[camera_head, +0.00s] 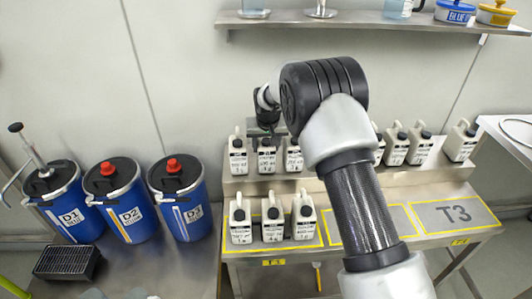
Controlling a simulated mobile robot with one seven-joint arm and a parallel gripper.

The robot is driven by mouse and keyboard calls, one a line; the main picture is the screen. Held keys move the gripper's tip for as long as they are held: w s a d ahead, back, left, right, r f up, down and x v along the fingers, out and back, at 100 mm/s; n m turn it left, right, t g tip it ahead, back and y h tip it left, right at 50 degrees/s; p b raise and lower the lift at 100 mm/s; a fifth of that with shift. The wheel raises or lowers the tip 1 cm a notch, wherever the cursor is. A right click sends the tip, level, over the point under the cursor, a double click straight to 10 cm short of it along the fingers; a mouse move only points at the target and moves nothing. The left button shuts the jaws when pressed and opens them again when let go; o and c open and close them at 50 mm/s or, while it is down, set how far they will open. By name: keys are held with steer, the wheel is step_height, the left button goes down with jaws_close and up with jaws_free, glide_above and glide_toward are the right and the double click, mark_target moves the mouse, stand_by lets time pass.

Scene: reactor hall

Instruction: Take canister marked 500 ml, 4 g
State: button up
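Several white canisters with dark caps and black-print labels stand in two rows on a stepped metal bench; the label print is too small to read, so I cannot tell which is 500 ml, 4 g. On the raised step stand a left canister (237,158), a second (267,160) and a third (293,158); others stand to the right, such as the far right one (461,145). Three more stand in front: left (240,226), middle (272,226), right (304,222). My gripper (268,122) points down just above the second back canister; its fingers are small and dark, and contact is unclear.
My arm hides part of the back row. Blue drums D1 (72,218), D2 (130,218) and a third (185,215) stand left. A wall shelf (370,22) with vessels hangs above.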

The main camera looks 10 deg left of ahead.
steer(key=c, duration=0.4)
steer(key=shift+r, duration=0.15)
